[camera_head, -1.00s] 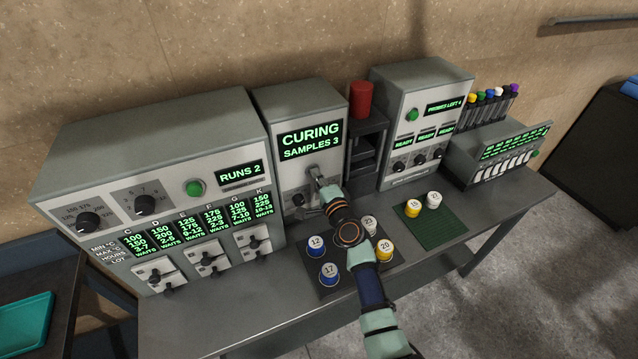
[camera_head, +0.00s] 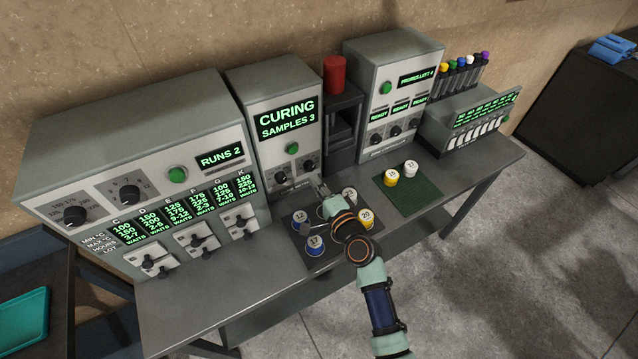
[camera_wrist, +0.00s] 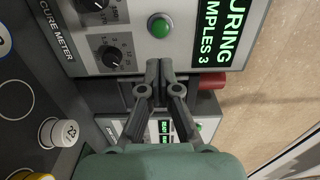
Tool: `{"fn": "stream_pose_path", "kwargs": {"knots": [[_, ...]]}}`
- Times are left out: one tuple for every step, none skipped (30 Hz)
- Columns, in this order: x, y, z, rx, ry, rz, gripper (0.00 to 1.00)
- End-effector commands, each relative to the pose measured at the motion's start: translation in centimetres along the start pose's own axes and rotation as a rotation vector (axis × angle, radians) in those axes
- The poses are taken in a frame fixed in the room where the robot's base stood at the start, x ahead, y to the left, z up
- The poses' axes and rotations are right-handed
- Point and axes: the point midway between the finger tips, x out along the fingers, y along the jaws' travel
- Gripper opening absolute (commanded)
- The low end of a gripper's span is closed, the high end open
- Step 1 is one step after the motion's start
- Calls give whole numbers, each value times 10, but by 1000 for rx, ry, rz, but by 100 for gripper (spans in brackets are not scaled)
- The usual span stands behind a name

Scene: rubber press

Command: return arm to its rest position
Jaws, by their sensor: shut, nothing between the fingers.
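My gripper (camera_head: 322,190) is in the middle of the head view, above the dark sample tray and in front of the curing meter (camera_head: 270,125). Its fingers are shut and empty, as the wrist view also shows (camera_wrist: 165,68). My arm reaches in from the lower right and hides part of the tray. The curing meter's screen reads "CURING SAMPLES 3". Its green button (camera_wrist: 160,27) and dials show in the wrist view, apart from the fingertips.
The tray (camera_head: 335,261) holds blue, white and yellow numbered samples. A green mat (camera_head: 421,198) holds a yellow and a white sample. A large press panel (camera_head: 140,150), a red cylinder (camera_head: 335,74) and a probe station (camera_head: 395,95) line the back. Floor at lower right is clear.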

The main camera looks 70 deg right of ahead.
Motion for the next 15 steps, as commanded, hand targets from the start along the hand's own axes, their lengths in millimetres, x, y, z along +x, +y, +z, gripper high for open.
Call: {"fn": "stream_pose_path", "kwargs": {"knots": [[-5,0,0,0,1,-1,0],[-8,0,0,0,0,0,0],[-10,0,0,0,0,0,0],[-11,0,0,0,0,0,0],[-12,0,0,0,0,-1,0],[-12,0,0,0,0,-1,0],[-12,0,0,0,0,-1,0],[-12,0,0,0,0,-1,0],[-12,0,0,0,0,-1,0],[-12,0,0,0,0,-1,0],[-12,0,0,0,0,-1,0],[-12,0,0,0,0,-1,0],[-12,0,0,0,0,-1,0],[-12,0,0,0,0,-1,0],[-12,0,0,0,0,-1,0]]}}
